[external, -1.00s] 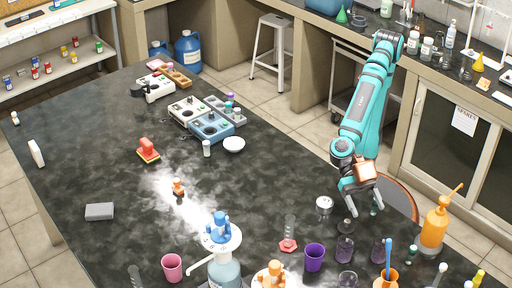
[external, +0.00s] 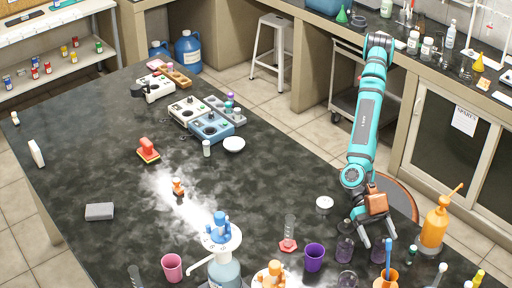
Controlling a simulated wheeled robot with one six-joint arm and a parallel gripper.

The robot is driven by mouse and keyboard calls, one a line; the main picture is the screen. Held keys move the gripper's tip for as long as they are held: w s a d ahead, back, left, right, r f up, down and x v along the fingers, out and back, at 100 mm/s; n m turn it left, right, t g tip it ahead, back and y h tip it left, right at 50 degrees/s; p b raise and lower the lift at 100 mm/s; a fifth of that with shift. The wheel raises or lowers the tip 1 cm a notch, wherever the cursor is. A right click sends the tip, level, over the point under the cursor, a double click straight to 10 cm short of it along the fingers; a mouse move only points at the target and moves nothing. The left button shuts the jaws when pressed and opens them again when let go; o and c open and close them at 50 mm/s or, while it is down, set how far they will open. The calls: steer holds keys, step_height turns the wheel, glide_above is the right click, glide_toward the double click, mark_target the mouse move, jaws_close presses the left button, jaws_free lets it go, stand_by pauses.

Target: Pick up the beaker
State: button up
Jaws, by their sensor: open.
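Several clear, dark-looking glass vessels stand near the right front of the black bench; which one is the beaker is hard to tell at this size. One glass vessel (external: 377,254) is right below my gripper (external: 379,243), and another glass vessel (external: 345,250) stands just left of it. A third glass vessel (external: 347,280) is nearer the front edge of the picture. My gripper is open, pointing down, with its fingers apart around or just above the first vessel; contact cannot be told. Nothing is seen held.
A purple cup (external: 314,257), a red-footed cylinder (external: 289,236) and a white-lidded jar (external: 324,203) stand to the left. An orange cup with a blue tool (external: 387,280) is in front. An orange pump bottle (external: 434,226) stands right.

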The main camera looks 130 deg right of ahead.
mark_target(382, 244)
steer(key=shift+x, duration=1.6)
steer(key=shift+c, duration=0.5)
steer(key=c, duration=1)
step_height(382, 244, up, 10)
steer(key=shift+r, duration=0.1)
